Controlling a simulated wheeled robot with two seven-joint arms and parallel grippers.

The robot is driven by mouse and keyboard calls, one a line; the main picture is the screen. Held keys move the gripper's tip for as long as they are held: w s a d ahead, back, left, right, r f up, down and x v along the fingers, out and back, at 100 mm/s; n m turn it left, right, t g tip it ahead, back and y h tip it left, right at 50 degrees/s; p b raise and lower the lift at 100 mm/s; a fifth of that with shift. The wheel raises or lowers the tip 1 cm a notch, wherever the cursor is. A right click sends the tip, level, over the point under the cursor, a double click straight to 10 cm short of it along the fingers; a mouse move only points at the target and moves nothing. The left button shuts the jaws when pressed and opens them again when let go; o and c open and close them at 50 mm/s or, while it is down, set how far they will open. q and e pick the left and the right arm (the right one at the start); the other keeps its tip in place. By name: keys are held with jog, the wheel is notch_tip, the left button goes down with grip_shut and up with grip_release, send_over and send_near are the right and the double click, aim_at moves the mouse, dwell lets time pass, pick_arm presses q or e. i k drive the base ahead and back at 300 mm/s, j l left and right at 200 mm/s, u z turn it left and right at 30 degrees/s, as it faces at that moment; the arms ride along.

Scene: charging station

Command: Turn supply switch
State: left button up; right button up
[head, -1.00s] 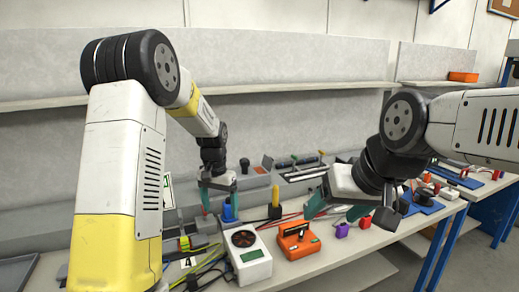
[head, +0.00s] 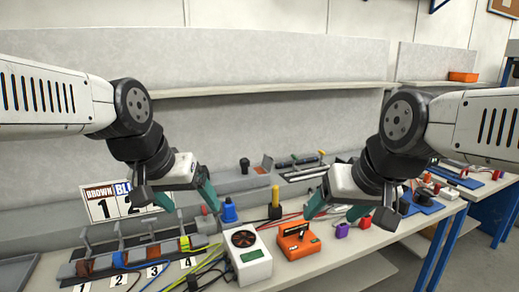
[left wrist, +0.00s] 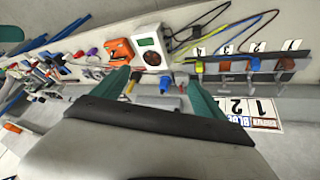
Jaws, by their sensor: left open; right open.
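I cannot tell for sure which part is the supply switch. An orange box with a black handle on top (head: 298,242) sits on the bench; it also shows in the left wrist view (left wrist: 119,50). To its left stands a white unit with a round dark dial and a small display (head: 250,262), also in the left wrist view (left wrist: 151,45). My left gripper (head: 187,203) is open and empty above the bench, left of a blue plug (head: 229,212). My right gripper (head: 335,210) is open and empty, above and right of the orange box.
A row of numbered clamps (head: 135,258) with cables lies at front left, below a sign reading BROWN and BLUE (head: 110,203). A yellow-topped post (head: 275,200) stands behind the white unit. A purple block (head: 342,230) and a red block (head: 365,222) lie to the right.

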aim_at(204, 211)
jog(key=i+l+u, duration=0.1)
jog(key=i+u, duration=0.15)
jog(key=u, duration=0.15)
jog(key=i+l+u, duration=0.15)
jog(key=u, duration=0.2)
jog(key=i+z, duration=0.1)
jog(key=z, duration=0.25)
